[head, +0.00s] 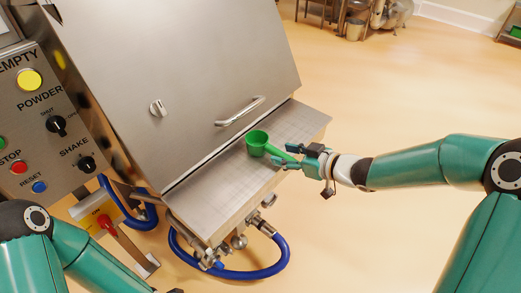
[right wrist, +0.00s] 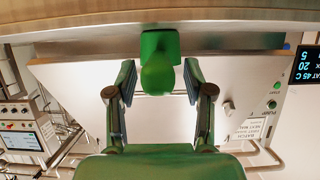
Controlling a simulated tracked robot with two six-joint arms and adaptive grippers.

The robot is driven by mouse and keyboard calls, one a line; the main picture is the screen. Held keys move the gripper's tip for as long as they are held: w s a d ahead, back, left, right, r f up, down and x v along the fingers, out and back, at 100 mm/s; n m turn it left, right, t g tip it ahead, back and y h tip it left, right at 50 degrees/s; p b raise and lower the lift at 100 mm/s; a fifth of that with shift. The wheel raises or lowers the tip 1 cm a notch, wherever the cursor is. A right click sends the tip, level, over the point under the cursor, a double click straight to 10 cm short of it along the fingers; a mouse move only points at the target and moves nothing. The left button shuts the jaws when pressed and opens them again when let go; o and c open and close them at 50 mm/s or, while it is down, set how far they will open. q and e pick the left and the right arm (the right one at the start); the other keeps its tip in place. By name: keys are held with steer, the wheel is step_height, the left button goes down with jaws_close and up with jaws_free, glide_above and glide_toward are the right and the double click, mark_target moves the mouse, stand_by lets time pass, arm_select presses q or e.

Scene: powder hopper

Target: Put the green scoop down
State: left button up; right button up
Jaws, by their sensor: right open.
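The green scoop (head: 257,141) is at the steel shelf (head: 215,198) in front of the hopper, its cup towards the hopper door and its handle pointing right to my gripper. The cup looks to be resting on the shelf. My right gripper (head: 292,156) is at the handle's end near the shelf's right edge. In the right wrist view the scoop's handle (right wrist: 158,75) lies between the two spread fingers, with gaps on both sides. The right gripper (right wrist: 160,88) is open. My left arm shows at the bottom left; its gripper is out of the picture.
The hopper door (head: 190,70) with its bar handle (head: 240,111) rises behind the shelf. A control panel (head: 40,125) with buttons and knobs stands at the left. Blue hoses (head: 262,272) hang below the shelf. The shelf is otherwise bare, and the floor at right is open.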

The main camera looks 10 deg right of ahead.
steer(key=shift+x, duration=0.9)
steer(key=shift+c, duration=0.3)
jaws_close()
steer(key=shift+r, duration=0.15)
